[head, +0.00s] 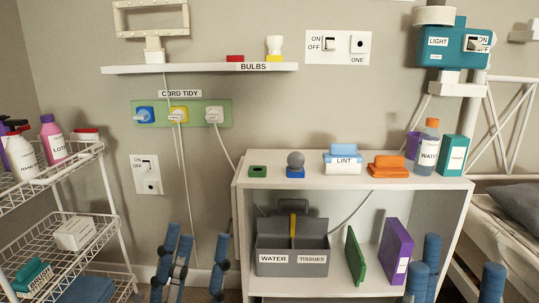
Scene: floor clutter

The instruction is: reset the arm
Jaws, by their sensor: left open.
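My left gripper (200,252) stands at the bottom of the head view, left of the white shelf unit. Its blue fingers point up and are spread apart, with nothing seen between them. My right gripper (458,272) is at the bottom right, in front of the shelf unit's right side. Its blue fingers also point up and stand wide apart, with nothing seen between them. The lower parts of both grippers and both arms are cut off by the bottom edge of the picture.
The white shelf unit (262,178) holds a grey caddy (293,263), a green board (355,256) and a purple box (395,252). A wire rack (108,192) stands at the left, a bed (500,237) at the right. Cords hang from the green cord tidy (195,121).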

